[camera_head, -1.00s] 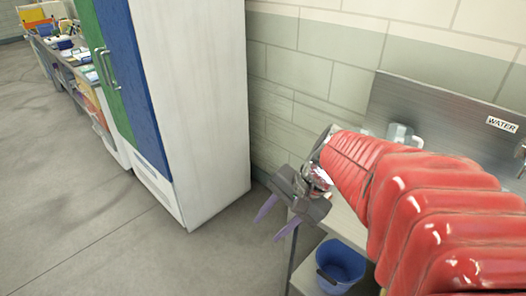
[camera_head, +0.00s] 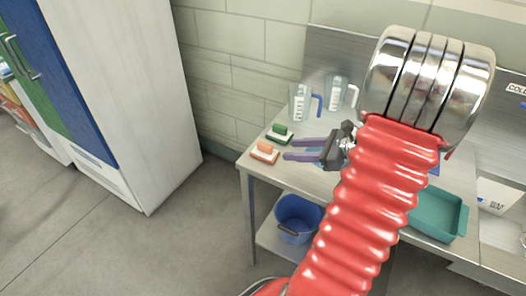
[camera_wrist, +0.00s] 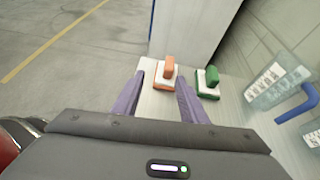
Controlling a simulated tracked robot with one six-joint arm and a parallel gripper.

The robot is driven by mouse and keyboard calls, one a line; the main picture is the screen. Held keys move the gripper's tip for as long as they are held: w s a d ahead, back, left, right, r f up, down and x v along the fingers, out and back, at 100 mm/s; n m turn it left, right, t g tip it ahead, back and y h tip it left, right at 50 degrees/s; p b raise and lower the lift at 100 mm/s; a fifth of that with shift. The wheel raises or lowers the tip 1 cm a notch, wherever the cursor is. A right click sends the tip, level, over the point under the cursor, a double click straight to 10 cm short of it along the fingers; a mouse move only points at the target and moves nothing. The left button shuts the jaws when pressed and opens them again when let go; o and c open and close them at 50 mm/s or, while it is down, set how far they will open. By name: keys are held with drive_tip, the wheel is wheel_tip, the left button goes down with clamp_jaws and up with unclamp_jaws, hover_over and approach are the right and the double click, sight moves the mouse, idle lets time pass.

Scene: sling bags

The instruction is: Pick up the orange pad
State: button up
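The orange pad (camera_head: 265,152) sits near the left end of the metal table (camera_head: 292,178), an orange block on a white base. It also shows in the wrist view (camera_wrist: 167,72), ahead of my fingers and roughly between their lines. A similar green pad (camera_head: 279,133) lies just behind it, and to its right in the wrist view (camera_wrist: 208,82). My gripper (camera_head: 286,149) is open and empty, its two purple fingers pointing left toward the pads. In the wrist view the fingers (camera_wrist: 160,90) are spread apart, short of the orange pad.
Clear measuring jugs (camera_head: 300,103) stand behind the pads near the wall. A teal tray (camera_head: 438,214) lies to the right. A blue bucket (camera_head: 297,217) is on the lower shelf. A tall white cabinet (camera_head: 138,90) stands left of the table, with floor between.

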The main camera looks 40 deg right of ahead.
sight(270, 146)
drive_tip(key=shift+s+d+f+m+t, duration=0.15)
drive_tip(key=shift+s+d+m, duration=0.1)
drive_tip(key=shift+d, duration=0.2)
drive_tip(key=shift+s+d+f+m+t, duration=0.15)
drive_tip(key=shift+d+m, duration=0.1)
drive_tip(key=shift+d, duration=0.15)
drive_tip(key=shift+r, duration=0.15)
drive_tip(key=shift+w+a, duration=0.1)
drive_tip(key=shift+w, duration=0.05)
drive_tip(key=x, duration=0.8)
drive_tip(key=shift+w, duration=0.25)
drive_tip(key=shift+d+x, duration=0.15)
drive_tip(key=shift+x, duration=1.15)
drive_tip(key=shift+d+x, duration=0.15)
drive_tip(key=shift+x, duration=1.2)
drive_tip(key=shift+w, duration=0.1)
